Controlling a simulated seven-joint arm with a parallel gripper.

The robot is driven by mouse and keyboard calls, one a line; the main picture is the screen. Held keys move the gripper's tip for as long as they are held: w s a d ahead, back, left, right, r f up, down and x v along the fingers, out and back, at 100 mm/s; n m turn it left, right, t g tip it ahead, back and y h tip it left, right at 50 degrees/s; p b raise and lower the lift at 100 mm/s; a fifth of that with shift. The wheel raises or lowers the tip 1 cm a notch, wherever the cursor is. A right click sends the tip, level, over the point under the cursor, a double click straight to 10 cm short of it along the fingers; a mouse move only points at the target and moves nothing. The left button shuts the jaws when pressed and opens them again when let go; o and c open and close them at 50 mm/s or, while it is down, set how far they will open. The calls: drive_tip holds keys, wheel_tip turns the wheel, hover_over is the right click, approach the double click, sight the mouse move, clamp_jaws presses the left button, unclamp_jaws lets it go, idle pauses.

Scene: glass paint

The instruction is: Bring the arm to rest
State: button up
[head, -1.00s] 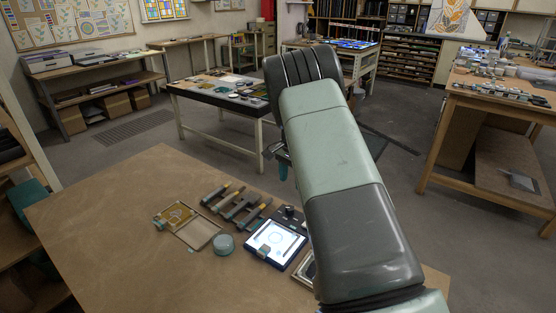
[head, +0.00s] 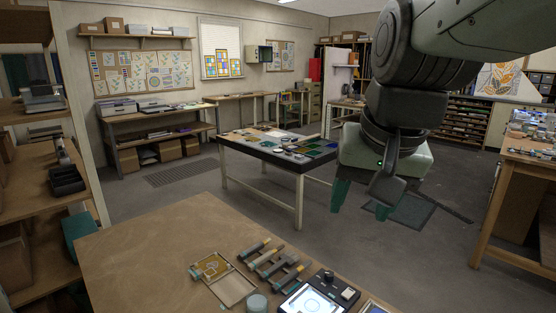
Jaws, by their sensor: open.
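My gripper (head: 362,203) hangs from my raised arm at the right of the head view. Its two teal fingers point down and stand apart, with nothing visible between them. It appears beyond and above the far right edge of the brown worktable (head: 150,250), clear of the things on it. My arm's dark wrist and pale green links fill the upper right of the view.
On the worktable are a shallow tray (head: 232,289), several dark tools (head: 272,264), a round teal-grey jar (head: 257,303) and a lit panel (head: 312,299), cut off below. A dark-topped table (head: 265,154) stands behind. Shelving (head: 30,200) is at left, a wooden bench (head: 520,160) at right.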

drive_tip(key=s+f+n+t, duration=0.1)
drive_tip(key=s+f+n, duration=0.1)
drive_tip(key=s, duration=0.8)
drive_tip(key=shift+a+n+h, duration=0.15)
drive_tip(key=shift+n+h, duration=0.15)
drive_tip(key=shift+r, duration=0.1)
